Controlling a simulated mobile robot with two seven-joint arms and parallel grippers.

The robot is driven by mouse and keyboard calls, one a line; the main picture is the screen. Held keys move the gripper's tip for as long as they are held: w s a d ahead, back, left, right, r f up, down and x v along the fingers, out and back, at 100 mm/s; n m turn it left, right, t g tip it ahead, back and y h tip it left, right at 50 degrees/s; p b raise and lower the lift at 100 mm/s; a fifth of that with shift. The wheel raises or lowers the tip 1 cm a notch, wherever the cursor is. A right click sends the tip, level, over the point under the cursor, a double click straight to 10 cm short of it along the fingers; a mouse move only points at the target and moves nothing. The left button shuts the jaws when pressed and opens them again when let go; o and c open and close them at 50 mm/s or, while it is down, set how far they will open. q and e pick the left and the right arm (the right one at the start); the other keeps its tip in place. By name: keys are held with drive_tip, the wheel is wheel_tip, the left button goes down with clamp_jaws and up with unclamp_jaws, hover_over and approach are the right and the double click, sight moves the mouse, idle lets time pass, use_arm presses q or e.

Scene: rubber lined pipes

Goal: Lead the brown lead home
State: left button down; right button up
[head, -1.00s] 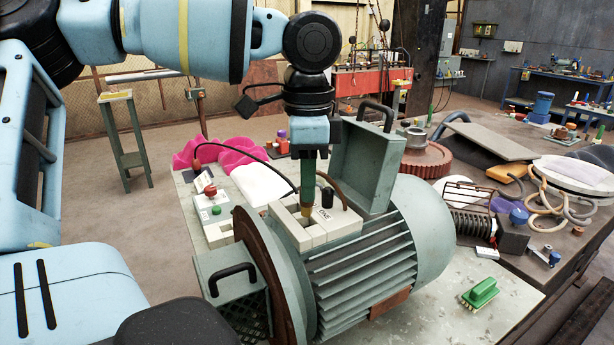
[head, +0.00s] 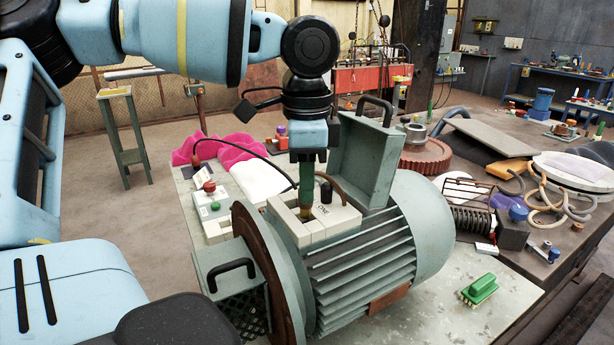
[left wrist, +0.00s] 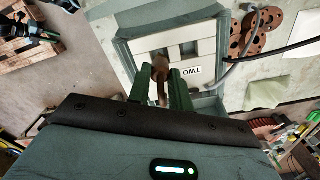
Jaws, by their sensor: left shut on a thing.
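My left gripper (head: 306,205) points straight down over the white terminal block (head: 318,232) on top of the grey-green motor (head: 375,255). Its green fingers are shut on a brown piece (left wrist: 160,72), which seems to be the end of the brown lead (head: 331,184). The lead curves behind and right of the fingers. The fingertips are at or inside the block's opening; the exact depth and any contact are hidden. A label reading TWO (left wrist: 195,72) lies beside the fingers in the left wrist view. My right gripper is out of view.
The raised box lid (head: 362,160) stands close behind and right of the gripper. A dark cable (head: 250,152) arches in from the left.

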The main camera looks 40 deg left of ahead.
use_arm(q)
drive_tip(key=shift+f, duration=0.95)
drive_tip(key=c, duration=1.2)
unclamp_jaws()
drive_tip(key=shift+r, duration=3.95)
